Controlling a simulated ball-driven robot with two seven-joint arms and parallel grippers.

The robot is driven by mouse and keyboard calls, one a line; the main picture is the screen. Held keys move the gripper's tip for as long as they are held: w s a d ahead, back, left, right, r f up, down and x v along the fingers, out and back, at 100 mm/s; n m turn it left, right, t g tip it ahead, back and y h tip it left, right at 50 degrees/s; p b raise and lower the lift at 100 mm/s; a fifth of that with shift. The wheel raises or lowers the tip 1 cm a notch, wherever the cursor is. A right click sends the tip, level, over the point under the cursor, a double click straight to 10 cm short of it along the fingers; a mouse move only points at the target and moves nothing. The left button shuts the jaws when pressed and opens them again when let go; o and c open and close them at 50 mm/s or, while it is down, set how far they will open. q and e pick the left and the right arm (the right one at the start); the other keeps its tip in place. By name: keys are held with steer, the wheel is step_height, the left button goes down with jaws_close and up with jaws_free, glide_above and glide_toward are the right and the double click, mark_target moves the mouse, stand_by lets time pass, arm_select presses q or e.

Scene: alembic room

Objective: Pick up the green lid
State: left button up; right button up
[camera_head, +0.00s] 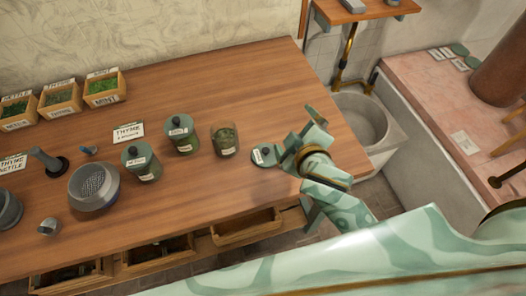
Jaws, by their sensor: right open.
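The green lid (262,158) lies flat on the wooden table near its right end. It has a dark knob on top and a small white label. My right gripper (299,137), patterned in pale and dark green, is open just right of the lid and slightly above it in the picture. Its jaws look empty. I cannot tell its exact height over the table. An uncovered glass jar (225,141) with dried contents stands left of the lid. My left gripper is not in view.
Two green-lidded jars (180,134) (140,163) stand farther left, near a sieve bowl (94,187) and a thyme card (129,133). Herb boxes (62,98) line the back left. Open drawers (245,228) stick out in front. The table's back right (240,85) is clear.

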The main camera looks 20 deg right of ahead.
steer(key=w+a+r+n+t+y, duration=0.25)
steer(key=a+r+n+y, duration=0.2)
steer(key=a+r, duration=0.4)
steer(key=w+a+r+n+t+y, duration=0.2)
steer(key=a+r+n+t+y, duration=0.1)
steer(key=a+r+y, duration=0.45)
steer(key=s+a+r+n+g+y, duration=0.2)
steer(key=s+a+n+g+y, duration=0.2)
steer(key=a+n+g+y, duration=0.25)
steer(key=s+a+r+n+g+y, duration=0.3)
steer(key=s+a+n+g+y, duration=0.15)
steer(key=a+n, duration=0.4)
steer(key=n+g+h, duration=0.7)
steer(key=n+h, duration=0.2)
steer(key=h, duration=1.3)
glide_above(266, 149)
step_height(266, 149, down, 20)
steer(key=r, duration=0.1)
step_height(266, 149, down, 11)
steer(key=shift+r+b, duration=0.2)
steer(key=shift+b, duration=0.7)
step_height(266, 149, down, 6)
steer(key=shift+r+b, duration=0.1)
steer(key=shift+b, duration=0.45)
steer(key=c, duration=1)
